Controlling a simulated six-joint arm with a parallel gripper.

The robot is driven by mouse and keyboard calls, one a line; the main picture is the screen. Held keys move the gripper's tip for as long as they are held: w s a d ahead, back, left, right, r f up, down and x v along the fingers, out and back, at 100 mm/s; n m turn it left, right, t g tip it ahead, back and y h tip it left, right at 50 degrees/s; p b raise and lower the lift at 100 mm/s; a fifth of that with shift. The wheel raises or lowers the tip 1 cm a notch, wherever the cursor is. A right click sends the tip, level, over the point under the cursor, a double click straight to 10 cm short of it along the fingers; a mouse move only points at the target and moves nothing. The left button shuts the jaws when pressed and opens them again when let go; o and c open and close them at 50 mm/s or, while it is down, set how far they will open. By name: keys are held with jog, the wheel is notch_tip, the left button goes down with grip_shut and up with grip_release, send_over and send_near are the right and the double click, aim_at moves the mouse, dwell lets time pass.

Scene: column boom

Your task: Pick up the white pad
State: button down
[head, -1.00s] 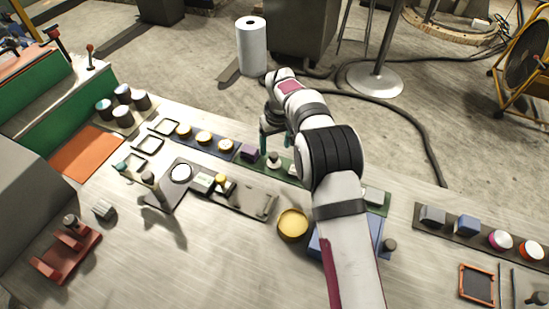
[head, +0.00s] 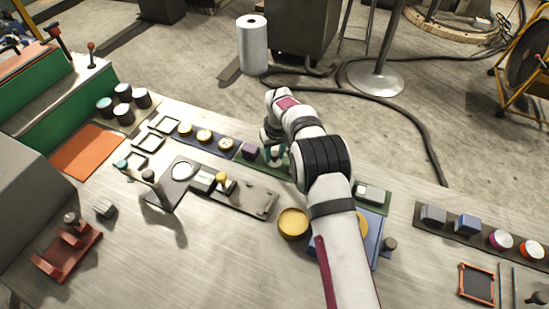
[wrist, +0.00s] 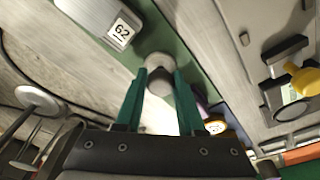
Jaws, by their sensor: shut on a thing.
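A small pale, rounded piece, which seems to be the white pad, stands on the green strip in the wrist view (wrist: 159,62) and shows small beside my fingers in the head view (head: 277,153). My gripper (wrist: 160,82) has teal fingers on both sides of it and is shut on it. The piece's lower part is hidden, so I cannot tell whether it touches the strip (wrist: 195,65). My arm hides part of the strip in the head view.
A white block marked 62 (wrist: 105,20) lies on the same strip, close by. A yellow round dish (head: 293,223) stands nearer on the bench.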

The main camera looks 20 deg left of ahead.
aim_at(274, 151)
notch_tip(274, 151, up, 4)
jog(key=shift+r, duration=0.15)
jog(key=d+r, duration=0.6)
jog(key=d, duration=0.5)
jog(key=shift+w+d+r, duration=0.35)
jog(key=c, duration=1.1)
grip_release()
jog(key=shift+c, duration=0.2)
grip_shut()
jog(key=s+f, duration=0.1)
jog(key=s, duration=1.7)
jog(key=shift+w+d+f, duration=0.1)
jog(key=shift+d+f, duration=0.1)
jog(key=shift+f, duration=1.3)
jog(key=shift+w+d+f, duration=0.1)
jog(key=shift+d+f, duration=0.1)
jog(key=shift+f, duration=1.25)
